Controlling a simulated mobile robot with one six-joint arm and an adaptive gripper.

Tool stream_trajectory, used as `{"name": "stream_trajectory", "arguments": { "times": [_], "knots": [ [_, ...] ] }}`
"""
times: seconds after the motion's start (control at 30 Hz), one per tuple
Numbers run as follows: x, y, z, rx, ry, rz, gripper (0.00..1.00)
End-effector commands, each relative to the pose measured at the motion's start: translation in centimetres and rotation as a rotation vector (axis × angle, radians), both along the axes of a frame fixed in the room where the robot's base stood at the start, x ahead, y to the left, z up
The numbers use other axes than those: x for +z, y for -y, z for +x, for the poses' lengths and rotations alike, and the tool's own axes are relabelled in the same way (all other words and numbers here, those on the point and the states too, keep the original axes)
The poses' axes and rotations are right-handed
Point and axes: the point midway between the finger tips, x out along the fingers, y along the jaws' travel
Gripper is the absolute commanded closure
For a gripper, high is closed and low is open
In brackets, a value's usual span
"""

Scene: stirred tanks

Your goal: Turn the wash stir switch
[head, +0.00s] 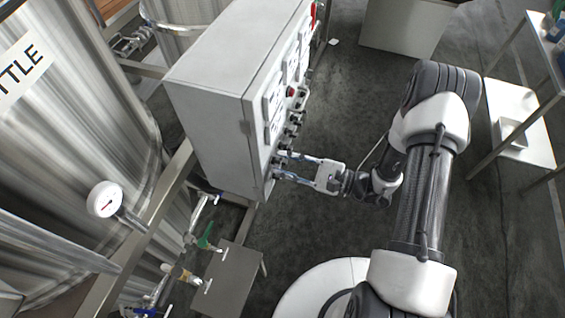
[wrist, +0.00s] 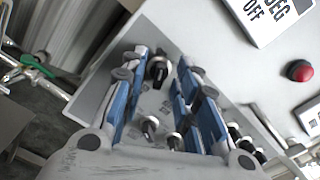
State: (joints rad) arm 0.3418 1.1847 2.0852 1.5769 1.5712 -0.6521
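A grey control cabinet (head: 221,97) stands left of my arm, with a row of black switches along the lower part of its face. In the wrist view one black rotary switch (wrist: 158,70) lies between my fingertips, nearer the left finger. Whether a finger touches it I cannot tell. My gripper (head: 279,165) is at the cabinet's near lower corner, its two fingers apart; it also shows in the wrist view (wrist: 166,66). No readable label marks the wash stir switch, so I cannot tell which one it is.
More black switches (wrist: 173,141) lie between and beside the fingers. A red button (wrist: 299,71) and a white display reading "DEG OFF" (wrist: 268,14) are on the panel. Steel tanks (head: 65,130), a gauge (head: 104,200) and valves (head: 206,238) stand left.

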Motion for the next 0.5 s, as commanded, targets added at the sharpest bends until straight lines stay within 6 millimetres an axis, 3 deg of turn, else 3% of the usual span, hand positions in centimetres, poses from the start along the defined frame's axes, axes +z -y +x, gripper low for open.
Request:
{"name": "stream_trajectory", "arguments": {
  "times": [0.13,0.43,0.5],
  "knots": [
    [0.02,-1.00,0.31,0.001,0.000,0.001,0.72],
    [0.03,-1.16,0.41,-0.001,0.000,0.000,0.72],
    [0.03,-1.15,0.41,-0.001,0.000,0.000,0.76]
  ]
}}
